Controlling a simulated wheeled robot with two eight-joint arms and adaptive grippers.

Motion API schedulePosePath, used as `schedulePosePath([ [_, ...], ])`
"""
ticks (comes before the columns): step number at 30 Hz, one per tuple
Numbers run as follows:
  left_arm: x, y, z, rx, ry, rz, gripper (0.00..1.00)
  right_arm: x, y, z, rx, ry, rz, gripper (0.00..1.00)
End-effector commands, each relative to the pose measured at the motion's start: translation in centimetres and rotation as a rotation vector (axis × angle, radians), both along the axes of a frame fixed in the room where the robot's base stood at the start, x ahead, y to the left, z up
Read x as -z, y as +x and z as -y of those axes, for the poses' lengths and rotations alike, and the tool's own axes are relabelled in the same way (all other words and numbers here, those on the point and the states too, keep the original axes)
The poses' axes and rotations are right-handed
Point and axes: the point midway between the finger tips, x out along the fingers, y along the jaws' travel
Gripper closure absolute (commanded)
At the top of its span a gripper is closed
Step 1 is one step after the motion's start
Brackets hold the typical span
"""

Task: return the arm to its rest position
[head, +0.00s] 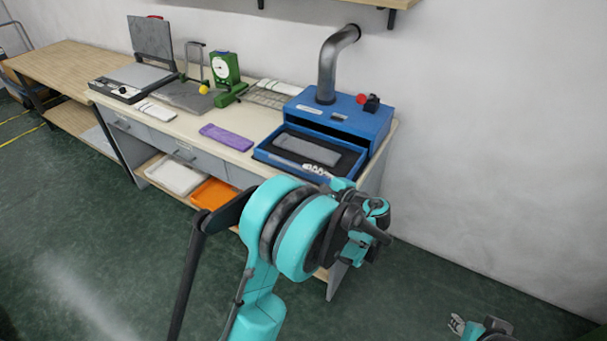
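My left arm, teal and black, rises from the bottom middle. Its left gripper (314,169) shows as small pale fingers at the front edge of the open drawer of a blue box, partly hidden by the arm's own links. I see nothing held in it, but the gap between its fingers is too small to make out. My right gripper (456,324) shows only in part at the bottom right, over the floor and away from the bench. Its opening is also unclear.
The blue box (345,121) with a metal duct has its drawer (266,156) out, a grey piece (307,149) inside. A purple block (227,137), a green gauge (225,70) and a flat press (140,77) stand on the bench. White and orange trays (211,192) sit below. Floor at right is clear.

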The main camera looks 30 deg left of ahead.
Motion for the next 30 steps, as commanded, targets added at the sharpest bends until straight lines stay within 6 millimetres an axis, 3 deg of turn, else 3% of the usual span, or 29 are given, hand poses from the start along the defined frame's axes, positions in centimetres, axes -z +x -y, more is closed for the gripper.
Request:
schedulePosePath([
  [17,-0.4,-0.6,-0.2,0.0,-0.051,0.012,0.67,0.0,0.0,0.0,0.0,0.0,0.0,0.67],
  [23,-1.2,-4.4,-0.5,-0.006,-0.325,0.082,0.67,0.0,0.0,0.0,0.0,0.0,0.0,0.67],
  [30,-1.3,-11.4,1.7,-0.064,-0.759,0.225,0.67,0.0,0.0,0.0,0.0,0.0,0.0,0.67],
])
